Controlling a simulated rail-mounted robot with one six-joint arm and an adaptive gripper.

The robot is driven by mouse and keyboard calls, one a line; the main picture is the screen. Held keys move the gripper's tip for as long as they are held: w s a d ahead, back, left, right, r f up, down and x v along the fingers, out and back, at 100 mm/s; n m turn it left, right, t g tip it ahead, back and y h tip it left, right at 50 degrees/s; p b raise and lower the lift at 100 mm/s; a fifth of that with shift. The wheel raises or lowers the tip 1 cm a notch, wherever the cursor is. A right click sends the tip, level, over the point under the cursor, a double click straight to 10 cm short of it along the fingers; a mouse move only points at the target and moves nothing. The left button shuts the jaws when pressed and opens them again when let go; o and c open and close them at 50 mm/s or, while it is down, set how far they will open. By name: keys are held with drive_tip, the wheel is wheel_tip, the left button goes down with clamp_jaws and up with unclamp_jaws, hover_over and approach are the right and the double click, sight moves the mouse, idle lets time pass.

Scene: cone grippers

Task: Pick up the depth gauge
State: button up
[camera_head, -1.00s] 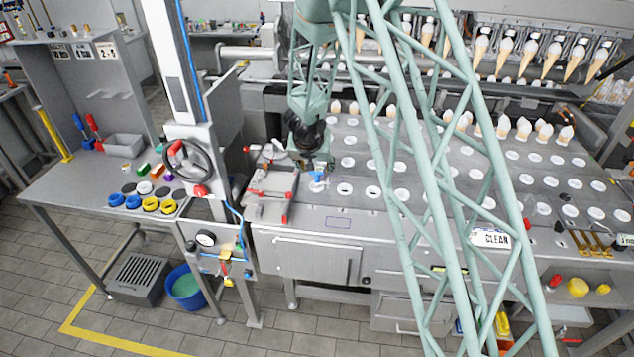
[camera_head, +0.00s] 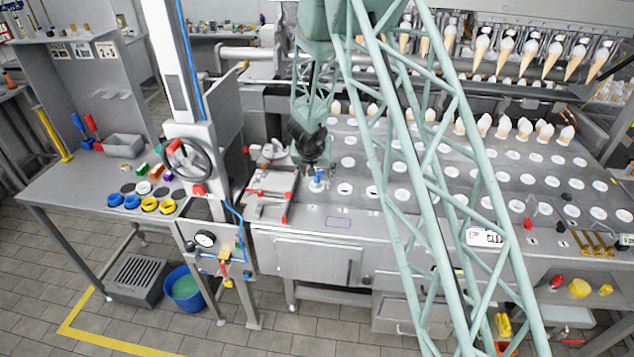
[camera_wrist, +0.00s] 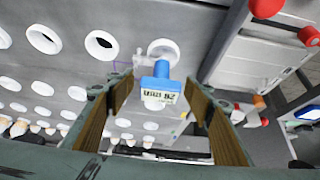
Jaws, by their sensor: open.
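The depth gauge is a small blue and white device with a digital display, seen in the wrist view (camera_wrist: 163,70). In the head view it shows as a small blue spot (camera_head: 317,181) on the steel worktop, beside the row of round holes. My gripper (camera_wrist: 158,92) is open, with one tan-padded finger to the left and one to the right of the gauge in the picture. I cannot tell how far along the gauge the fingertips reach. In the head view my gripper (camera_head: 314,168) is directly over the gauge and its fingers are hard to make out.
A steel fixture with red handles (camera_head: 268,194) stands close to the left of the gauge. White-ringed holes (camera_head: 402,194) cover the plate to the right, with upright cones (camera_head: 503,127) behind. A handwheel (camera_head: 187,160) stands further left. The worktop's front strip is mostly clear.

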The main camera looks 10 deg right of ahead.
idle(0.3)
drive_tip(key=c, duration=1.2)
drive_tip(key=shift+o, duration=0.2)
drive_tip(key=shift+r, duration=0.2)
drive_tip(key=shift+r+p, duration=2.6)
drive_tip(key=shift+r, duration=2.2)
